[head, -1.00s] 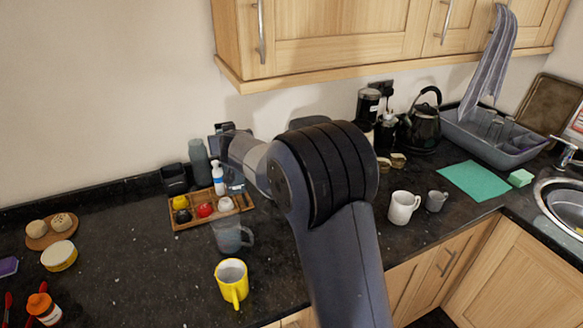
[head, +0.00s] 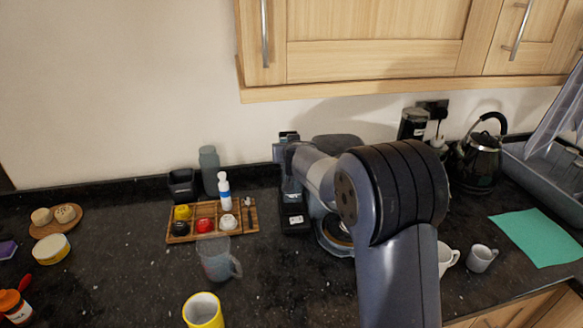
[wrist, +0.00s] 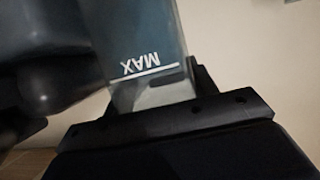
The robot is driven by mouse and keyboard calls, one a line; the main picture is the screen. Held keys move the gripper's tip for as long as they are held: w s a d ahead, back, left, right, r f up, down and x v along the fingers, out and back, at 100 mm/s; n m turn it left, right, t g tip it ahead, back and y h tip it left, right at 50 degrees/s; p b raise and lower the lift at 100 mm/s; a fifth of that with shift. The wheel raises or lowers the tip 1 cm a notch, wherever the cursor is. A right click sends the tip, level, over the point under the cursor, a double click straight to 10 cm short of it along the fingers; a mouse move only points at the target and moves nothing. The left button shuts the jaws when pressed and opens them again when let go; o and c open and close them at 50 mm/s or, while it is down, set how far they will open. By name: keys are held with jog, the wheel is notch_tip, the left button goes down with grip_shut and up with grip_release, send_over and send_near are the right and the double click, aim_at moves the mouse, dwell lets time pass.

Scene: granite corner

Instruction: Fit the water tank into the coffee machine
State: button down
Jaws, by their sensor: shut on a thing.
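The coffee machine stands against the back wall, mostly hidden behind my arm. Its dark rounded top (head: 336,143) and round front base (head: 335,236) show in the head view. My gripper (head: 287,150) is at the machine's left side, shut on the clear water tank (head: 291,186). In the wrist view the tank (wrist: 145,45) fills the upper middle, with its MAX mark upside down, close beside a dark rounded body. A black block with a white label (head: 295,221) is below the tank. I cannot tell whether the tank is seated; its lower end is unclear.
A wooden tray (head: 247,230) with cups and a white bottle lies to the left. A clear jug (head: 217,259) and yellow mug (head: 204,311) stand in front. White and grey mugs (head: 481,258), a kettle (head: 480,160) and a green cloth (head: 535,236) are right. A cupboard hangs above.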

jog(key=shift+f+b, duration=1.4)
jog(key=shift+f, duration=0.55)
jog(key=c, duration=0.8)
grip_release()
jog(key=shift+f, duration=0.15)
jog(key=b+v, duration=0.2)
jog(key=v, duration=1)
jog(key=shift+s, duration=0.1)
